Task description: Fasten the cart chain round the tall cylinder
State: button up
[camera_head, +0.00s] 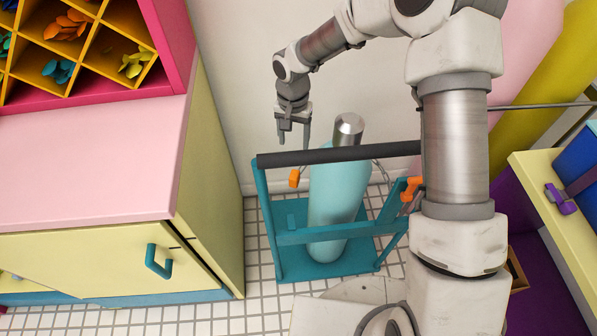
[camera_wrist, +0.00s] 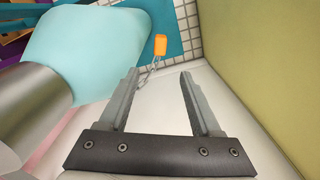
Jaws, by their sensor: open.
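The tall cylinder (camera_head: 338,190) is light blue with a silver cap (camera_head: 348,129) and stands upright in a teal cart (camera_head: 268,225) with a dark handle bar. It also shows at the upper left in the wrist view (camera_wrist: 92,50). The cart chain (camera_wrist: 149,74) hangs with an orange end piece (camera_wrist: 160,44), which shows left of the cylinder in the head view (camera_head: 294,178). Another orange piece (camera_head: 411,188) is on the cart's right side, with part of a chain (camera_head: 381,172) behind the cylinder. My gripper (camera_head: 294,143) is open and empty, above the orange end piece and left of the cap.
A pink-topped cabinet (camera_head: 80,150) with a teal handle stands on the left, close to the cart. A white wall is behind the cart. A yellow shelf (camera_head: 545,190) with a blue box is on the right. My arm hides part of the cart's right side.

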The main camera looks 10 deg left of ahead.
aim_at(294, 175)
notch_tip(294, 175, down, 16)
jog(key=shift+f+b, duration=0.25)
jog(key=shift+b, duration=0.8)
jog(key=shift+c, duration=0.3)
grip_shut()
dwell(0.5)
